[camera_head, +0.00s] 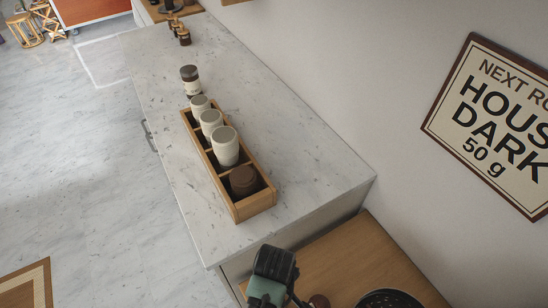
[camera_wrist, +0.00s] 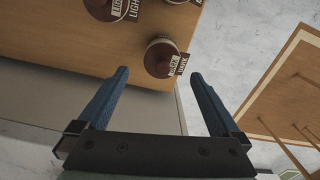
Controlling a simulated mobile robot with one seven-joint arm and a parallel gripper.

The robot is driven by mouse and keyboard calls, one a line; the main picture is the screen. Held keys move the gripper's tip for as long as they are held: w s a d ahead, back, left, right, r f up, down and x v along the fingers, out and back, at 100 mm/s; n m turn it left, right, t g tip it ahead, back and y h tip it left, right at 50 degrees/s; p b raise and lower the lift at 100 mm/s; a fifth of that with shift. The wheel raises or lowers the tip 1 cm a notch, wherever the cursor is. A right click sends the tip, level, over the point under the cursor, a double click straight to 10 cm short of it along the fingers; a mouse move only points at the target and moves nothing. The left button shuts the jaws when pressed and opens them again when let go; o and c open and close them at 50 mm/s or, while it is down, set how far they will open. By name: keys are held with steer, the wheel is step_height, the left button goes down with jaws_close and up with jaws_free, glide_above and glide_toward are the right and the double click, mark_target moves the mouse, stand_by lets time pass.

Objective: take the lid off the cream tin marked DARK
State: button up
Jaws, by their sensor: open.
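In the wrist view, a tin (camera_wrist: 162,58) with a dark red-brown part, a pale rounded part and a label reading DARK stands on a wooden surface, close to its edge. My gripper (camera_wrist: 160,73) is open, its two blue fingers spread apart and empty. The tin lies just beyond the fingertips, roughly centred between them and not visibly touched. In the head view, my gripper end (camera_head: 270,276) is at the bottom middle over the wooden top; its fingertips are not clear there.
Another tin (camera_wrist: 122,8), labelled LIGHT, stands near the DARK tin. A marble counter (camera_head: 300,150) carries a wooden divided tray (camera_head: 258,206) with several pale cups and a brown container (camera_head: 243,181). A dark bowl (camera_head: 388,299) is right of my gripper. A wall sign (camera_head: 500,120) reads HOUSE DARK 50 g.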

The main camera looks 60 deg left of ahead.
steer(key=f, duration=0.4)
steer(key=shift+s, duration=0.2)
steer(key=c, duration=1.3)
steer(key=shift+r, duration=0.1)
steer(key=shift+c, duration=0.2)
